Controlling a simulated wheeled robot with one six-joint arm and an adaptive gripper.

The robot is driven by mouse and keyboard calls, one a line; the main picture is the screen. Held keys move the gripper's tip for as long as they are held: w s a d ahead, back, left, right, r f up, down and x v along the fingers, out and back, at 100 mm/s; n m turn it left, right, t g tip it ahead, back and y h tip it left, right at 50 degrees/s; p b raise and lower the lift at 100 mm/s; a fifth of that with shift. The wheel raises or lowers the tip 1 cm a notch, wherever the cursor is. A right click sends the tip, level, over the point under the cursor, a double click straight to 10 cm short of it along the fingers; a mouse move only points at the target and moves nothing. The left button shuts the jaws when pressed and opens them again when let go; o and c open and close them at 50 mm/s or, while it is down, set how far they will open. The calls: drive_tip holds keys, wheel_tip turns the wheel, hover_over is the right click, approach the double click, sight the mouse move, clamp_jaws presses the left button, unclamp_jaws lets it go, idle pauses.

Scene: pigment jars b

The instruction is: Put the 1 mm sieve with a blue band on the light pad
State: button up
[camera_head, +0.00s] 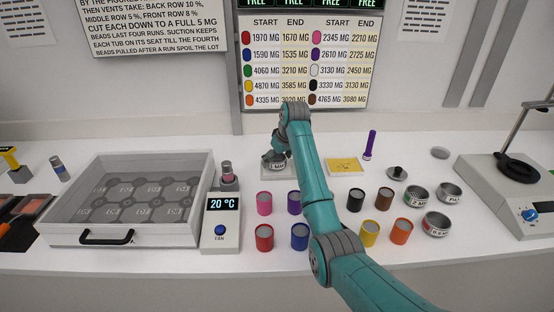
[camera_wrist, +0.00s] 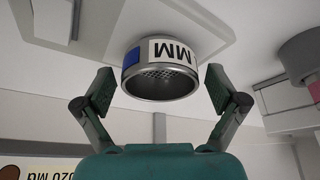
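The sieve (camera_wrist: 160,70) is a short metal cylinder with a mesh, a blue patch on its band and a white label reading "MM". In the wrist view it is upside down against the pale light pad (camera_wrist: 212,28). In the head view the sieve (camera_head: 278,166) shows its label under my gripper (camera_head: 272,156), on the light pad (camera_head: 268,178). My gripper (camera_wrist: 160,85) is open in the wrist view, with one finger on each side of the sieve and a visible gap at both sides. The pad is partly hidden by my arm in the head view.
Several coloured jars, such as a pink one (camera_head: 265,203), stand in front of the pad. Other sieves (camera_head: 437,224) stand at right. A yellow card (camera_head: 343,166) lies right of the pad.

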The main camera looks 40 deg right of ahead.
drive_tip(key=shift+r, duration=0.1)
drive_tip(key=v, duration=1.2)
idle(0.5)
